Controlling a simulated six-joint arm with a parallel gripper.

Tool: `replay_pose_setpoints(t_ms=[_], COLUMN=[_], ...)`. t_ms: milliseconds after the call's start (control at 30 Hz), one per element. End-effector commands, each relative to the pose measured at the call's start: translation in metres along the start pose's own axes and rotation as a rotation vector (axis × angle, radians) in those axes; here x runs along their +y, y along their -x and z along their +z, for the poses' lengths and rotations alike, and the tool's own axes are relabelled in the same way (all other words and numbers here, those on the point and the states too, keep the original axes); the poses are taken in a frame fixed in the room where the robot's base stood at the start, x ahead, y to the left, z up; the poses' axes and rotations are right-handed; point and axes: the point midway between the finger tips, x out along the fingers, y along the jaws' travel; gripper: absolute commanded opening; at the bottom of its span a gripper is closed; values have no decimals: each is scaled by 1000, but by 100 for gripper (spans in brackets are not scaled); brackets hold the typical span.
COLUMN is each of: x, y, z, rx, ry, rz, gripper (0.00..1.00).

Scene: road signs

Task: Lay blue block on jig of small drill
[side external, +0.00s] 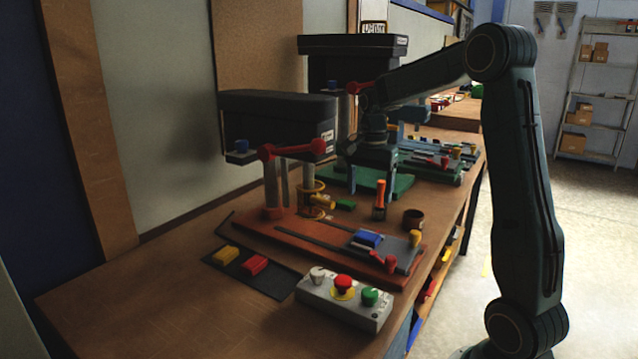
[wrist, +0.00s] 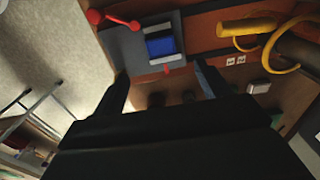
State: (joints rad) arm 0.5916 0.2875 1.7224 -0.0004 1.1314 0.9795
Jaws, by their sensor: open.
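The blue block (side external: 367,239) lies on the grey jig (side external: 404,251) on the orange base of the nearer, lower drill (side external: 278,118). The wrist view also shows the blue block (wrist: 160,46) on the grey jig (wrist: 122,43), with a red clamp handle (wrist: 118,22) beside it. My gripper (wrist: 162,88) is open, with nothing between its fingers. The block lies beyond the fingertips and apart from them. In the side view my gripper (side external: 374,165) hangs above and behind the jig; its fingertips are hard to make out against the dark green parts.
A yellow block (side external: 226,255) and a red block (side external: 254,265) lie on a black mat. A button box (side external: 343,300) stands at the front. An orange-handled tool (side external: 380,198) and a brown cup (side external: 413,218) stand behind the jig. A taller drill (side external: 350,60) is farther back.

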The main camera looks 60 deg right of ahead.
Motion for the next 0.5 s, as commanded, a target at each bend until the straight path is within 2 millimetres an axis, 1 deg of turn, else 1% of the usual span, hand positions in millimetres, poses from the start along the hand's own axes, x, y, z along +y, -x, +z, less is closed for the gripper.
replay_pose_setpoints(t_ms=[133, 267, 367, 500], x=[0, 3, 8, 18], y=[3, 12, 22, 38], z=[5, 18, 36, 68], rx=[4, 16, 30, 60], ry=[22, 82, 161, 314], rz=[-6, -23, -44, -83], gripper=[76, 76, 76, 76])
